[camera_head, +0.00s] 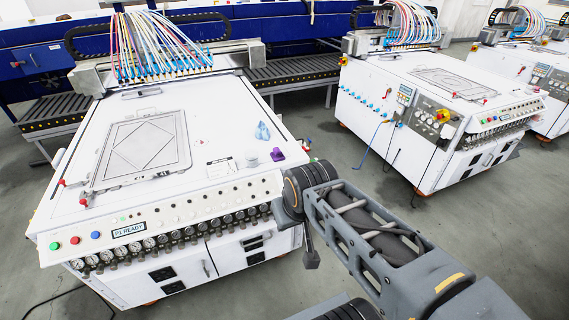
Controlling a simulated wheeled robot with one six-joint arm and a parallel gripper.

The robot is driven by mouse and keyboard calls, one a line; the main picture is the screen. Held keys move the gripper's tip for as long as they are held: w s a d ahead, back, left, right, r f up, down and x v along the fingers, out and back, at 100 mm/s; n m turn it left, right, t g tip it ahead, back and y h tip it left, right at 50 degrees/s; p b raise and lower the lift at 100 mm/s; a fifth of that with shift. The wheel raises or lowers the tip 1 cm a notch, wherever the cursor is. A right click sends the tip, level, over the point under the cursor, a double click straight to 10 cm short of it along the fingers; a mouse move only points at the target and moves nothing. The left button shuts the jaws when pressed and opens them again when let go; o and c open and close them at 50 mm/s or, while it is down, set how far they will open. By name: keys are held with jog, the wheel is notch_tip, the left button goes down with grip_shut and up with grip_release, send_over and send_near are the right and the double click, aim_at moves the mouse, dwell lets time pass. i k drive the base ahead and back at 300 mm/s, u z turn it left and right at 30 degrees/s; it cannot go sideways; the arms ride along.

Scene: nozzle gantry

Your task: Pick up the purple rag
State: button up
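A small purple object (278,155), the only purple thing lying on a table top, is near the front right corner of the left white machine (225,110). It fits the purple rag, but it is too small to make out its folds. My arm reaches in from the lower right. My gripper (311,261) appears as a small dark end hanging below the arm's far joint, in front of the machine's right front corner. It is apart from the purple object, lower and to its right. Its fingers are too small and dark to tell whether they are open.
A white round container (252,160) stands just left of the purple object. A light blue item (262,131) lies behind it, and a small card (221,168) lies to the left. A framed plate (142,148) covers the middle left. A second white machine (440,100) stands across the floor.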

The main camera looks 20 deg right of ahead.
aim_at(276, 155)
jog(key=z, duration=0.7)
jog(key=i, duration=1.45)
jog(key=u, duration=0.7)
